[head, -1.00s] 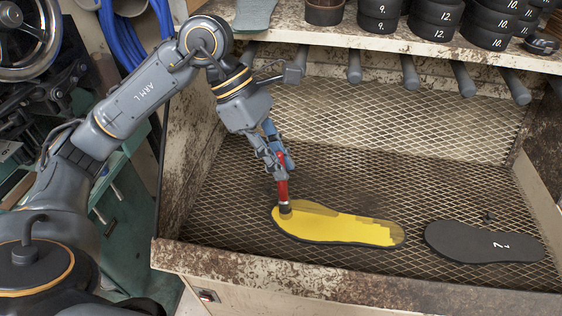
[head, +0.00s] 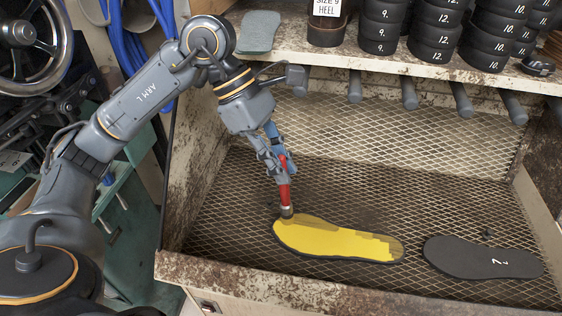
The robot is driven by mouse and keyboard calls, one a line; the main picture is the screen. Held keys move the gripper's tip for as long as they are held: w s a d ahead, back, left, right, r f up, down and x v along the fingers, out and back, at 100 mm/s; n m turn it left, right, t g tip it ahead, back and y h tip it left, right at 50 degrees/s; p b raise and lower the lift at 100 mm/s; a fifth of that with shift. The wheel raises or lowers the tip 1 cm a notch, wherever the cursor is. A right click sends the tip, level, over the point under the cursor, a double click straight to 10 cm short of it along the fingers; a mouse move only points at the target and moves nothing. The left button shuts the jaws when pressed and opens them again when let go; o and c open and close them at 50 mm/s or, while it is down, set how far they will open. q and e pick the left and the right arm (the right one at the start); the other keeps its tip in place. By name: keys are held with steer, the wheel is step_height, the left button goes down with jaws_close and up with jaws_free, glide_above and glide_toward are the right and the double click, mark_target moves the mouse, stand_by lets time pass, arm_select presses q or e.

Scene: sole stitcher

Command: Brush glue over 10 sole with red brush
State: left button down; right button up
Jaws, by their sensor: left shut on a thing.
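A sole (head: 340,241) lies flat on the mesh tray. Most of its top is bright yellow, with darker, duller yellow patches along the upper edge and at the right end. Its rim is black, and no number shows on it. My left gripper (head: 284,180) is shut on the red brush (head: 284,196), which is held nearly upright. The brush tip is at the upper left end of the yellow sole and appears to touch it. A dark sole marked 7 (head: 470,258) lies to the right, apart from the yellow one. My right gripper is out of view.
The mesh tray (head: 420,195) has raised, rusty walls and a front lip (head: 300,285). A shelf above holds stacks of numbered black heels (head: 436,38), a SIZE 9 HEEL container (head: 325,22) and a grey-green sole (head: 259,32). Grey rods (head: 409,92) jut out below the shelf.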

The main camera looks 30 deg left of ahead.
arm_select(q)
step_height(320, 180, up, 6)
steer(key=p, duration=0.4)
stand_by(1.6)
